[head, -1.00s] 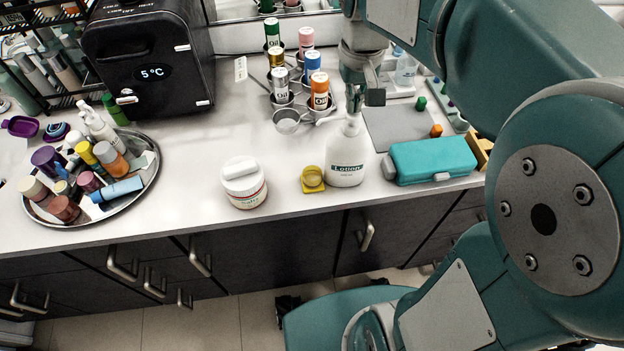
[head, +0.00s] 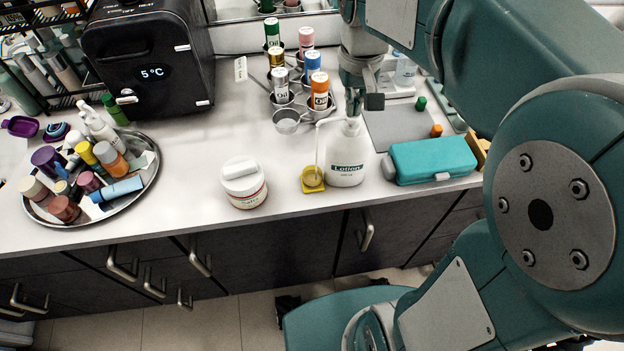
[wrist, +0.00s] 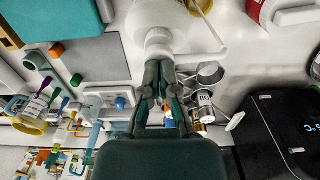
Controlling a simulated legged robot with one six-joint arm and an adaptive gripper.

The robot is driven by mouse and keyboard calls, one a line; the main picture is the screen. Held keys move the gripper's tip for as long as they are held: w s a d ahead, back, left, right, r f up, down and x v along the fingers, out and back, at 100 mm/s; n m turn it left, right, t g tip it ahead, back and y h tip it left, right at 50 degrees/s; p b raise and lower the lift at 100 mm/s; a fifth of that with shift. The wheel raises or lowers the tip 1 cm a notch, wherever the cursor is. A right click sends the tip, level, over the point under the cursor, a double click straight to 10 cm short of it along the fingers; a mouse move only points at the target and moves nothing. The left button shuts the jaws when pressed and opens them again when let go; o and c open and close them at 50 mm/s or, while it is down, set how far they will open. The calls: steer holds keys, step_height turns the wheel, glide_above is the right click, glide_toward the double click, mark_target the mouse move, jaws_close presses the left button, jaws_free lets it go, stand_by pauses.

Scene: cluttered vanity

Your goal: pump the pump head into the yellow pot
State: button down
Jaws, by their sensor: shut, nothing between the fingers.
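The white lotion bottle (head: 346,163) stands upright near the counter's front edge. It also shows in the wrist view (wrist: 158,14). Its white pump head (head: 330,121) has a spout turned left, over the yellow pot (head: 312,184). A thin pale stream runs from the spout down to the pot, which sits just left of the bottle. My gripper (head: 354,107) is shut and empty, pointing down onto the top of the pump head. In the wrist view its fingertips (wrist: 160,66) meet at the pump head and hide part of it.
A teal case (head: 432,160) stands close right of the bottle. A white jar (head: 243,184) stands left of the pot. A rack of oil bottles (head: 319,92) is behind. A crowded round tray (head: 148,178) is far left. The counter between tray and jar is clear.

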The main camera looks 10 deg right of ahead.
steer(key=shift+r, duration=0.4)
steer(key=shift+f, duration=0.75)
steer(key=shift+r, duration=0.75)
steer(key=shift+f, duration=0.75)
steer(key=shift+r, duration=0.75)
